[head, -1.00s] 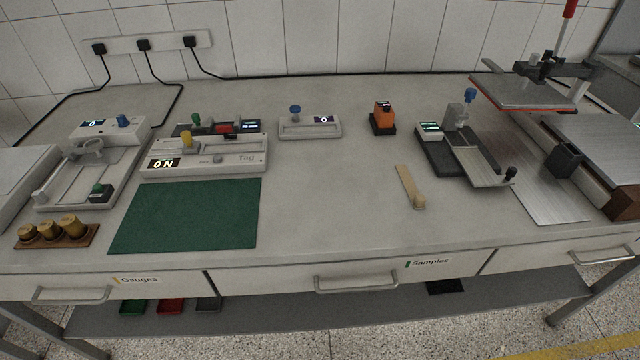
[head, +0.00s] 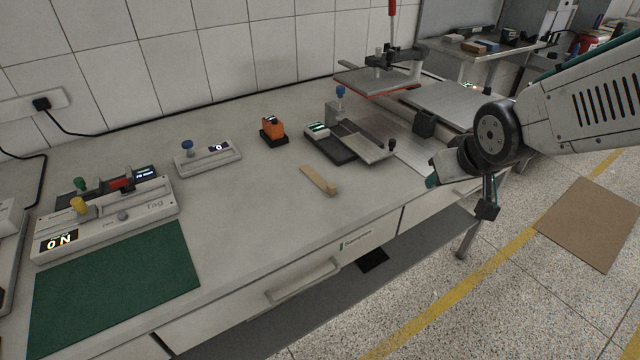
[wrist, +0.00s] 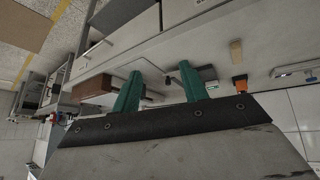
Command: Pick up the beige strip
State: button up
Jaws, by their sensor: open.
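The beige strip (head: 319,180) lies flat on the grey bench top, near the front edge and left of the small device with the tilted plate. A thicker beige piece sits at its near end. In the wrist view the strip (wrist: 236,52) shows small, beyond the fingers and to their right. My gripper (head: 432,182) is at the right in the head view, by the bench's front edge and well apart from the strip. In the wrist view its two green fingers (wrist: 158,88) stand apart with nothing held between them.
An orange device (head: 273,131) stands behind the strip. A device with a tilted plate (head: 368,148) and a press with a red handle (head: 376,80) stand to its right. A green mat (head: 118,285) lies at left. The bench around the strip is clear.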

jog(key=w+a+f+n+t+y, duration=0.3)
jog(key=w+a+f, duration=0.4)
jog(key=w+a, duration=0.15)
jog(key=n+t+y, duration=0.1)
jog(key=y, duration=0.3)
send_near(332, 186)
jog(key=w, duration=0.1)
jog(key=w+a+f, duration=0.1)
jog(key=shift+w+f, duration=0.3)
jog(key=shift+f, duration=0.05)
jog(key=shift+w+a+f+y, duration=0.15)
jog(key=shift+w+a+y, duration=0.05)
jog(key=shift+y, duration=0.1)
jog(key=x, duration=0.7)
jog(key=shift+a, duration=0.2)
jog(key=c, duration=0.9)
